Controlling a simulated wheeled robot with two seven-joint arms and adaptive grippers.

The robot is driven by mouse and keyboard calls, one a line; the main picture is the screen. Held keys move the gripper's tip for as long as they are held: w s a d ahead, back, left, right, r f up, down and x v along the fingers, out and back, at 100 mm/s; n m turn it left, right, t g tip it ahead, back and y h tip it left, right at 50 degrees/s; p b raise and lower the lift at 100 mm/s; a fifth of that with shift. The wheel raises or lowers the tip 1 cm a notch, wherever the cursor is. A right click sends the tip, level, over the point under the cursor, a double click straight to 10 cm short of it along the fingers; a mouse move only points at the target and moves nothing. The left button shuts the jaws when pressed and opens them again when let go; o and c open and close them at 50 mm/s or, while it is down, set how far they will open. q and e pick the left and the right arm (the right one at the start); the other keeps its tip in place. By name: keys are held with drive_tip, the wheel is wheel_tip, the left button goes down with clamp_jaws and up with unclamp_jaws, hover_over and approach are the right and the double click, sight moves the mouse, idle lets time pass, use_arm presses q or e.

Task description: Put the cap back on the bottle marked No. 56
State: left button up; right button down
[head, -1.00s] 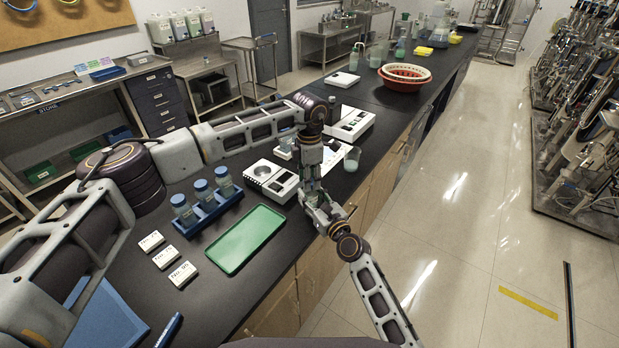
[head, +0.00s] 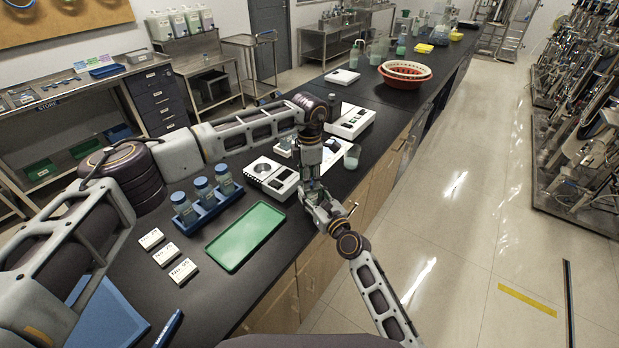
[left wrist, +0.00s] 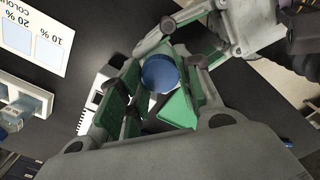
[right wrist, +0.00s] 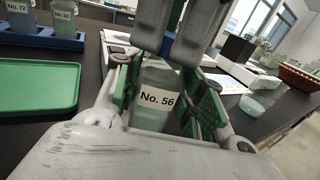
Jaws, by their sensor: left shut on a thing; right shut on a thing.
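The bottle marked No. 56 (right wrist: 157,112) stands upright between the fingers of my right gripper (right wrist: 165,108), which is shut on it. The label faces the right wrist camera. A round blue cap (left wrist: 160,73) sits between the fingers of my left gripper (left wrist: 160,92), which is shut on it. In the head view my left gripper (head: 311,178) is directly above my right gripper (head: 322,208), close to it, over the bench's front edge. In the right wrist view the left fingers hide the bottle's mouth. I cannot tell whether the cap touches the bottle.
A blue rack (head: 210,210) holds three blue-capped bottles, left of a green tray (head: 245,237). A white instrument (head: 272,178) stands close behind my grippers. A beaker (head: 352,156) stands to their right. Three white cards (head: 166,254) lie at the bench's left.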

use_arm(q)
drive_tip(key=m, duration=0.3)
drive_tip(key=shift+m, duration=0.4)
drive_tip(key=m, duration=1.9)
drive_tip(key=shift+w, duration=0.1)
drive_tip(key=m, duration=0.7)
drive_tip(key=o, duration=0.7)
